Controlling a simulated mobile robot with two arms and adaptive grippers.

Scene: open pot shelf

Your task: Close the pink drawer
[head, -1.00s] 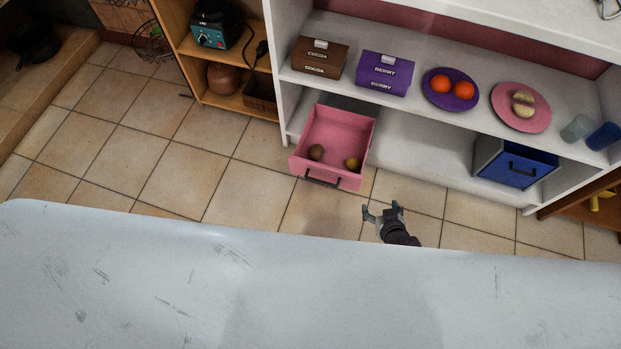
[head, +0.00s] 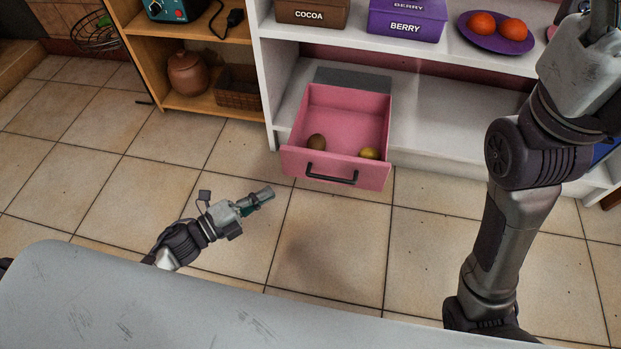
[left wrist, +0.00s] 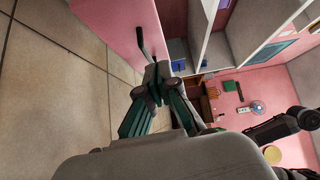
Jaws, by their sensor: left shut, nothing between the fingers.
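The pink drawer (head: 340,125) stands pulled out from the lower level of the white shelf, with its inside showing. A brown round item (head: 316,141) and a yellow one (head: 369,154) lie in it. Its dark bar handle (head: 331,174) is on the front panel. My left gripper (head: 264,196) is shut and empty, in front and to the left of the drawer, apart from it in the head view. In the left wrist view the shut fingertips (left wrist: 156,82) show just below the handle (left wrist: 144,44) and the pink front (left wrist: 112,22); contact cannot be told.
The white shelf (head: 455,110) carries a cocoa box (head: 312,13), a berry box (head: 407,20) and a purple plate (head: 483,42) with oranges. A wooden shelf (head: 185,55) stands at left. My right arm covers the right side. Tiled floor is clear before the drawer.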

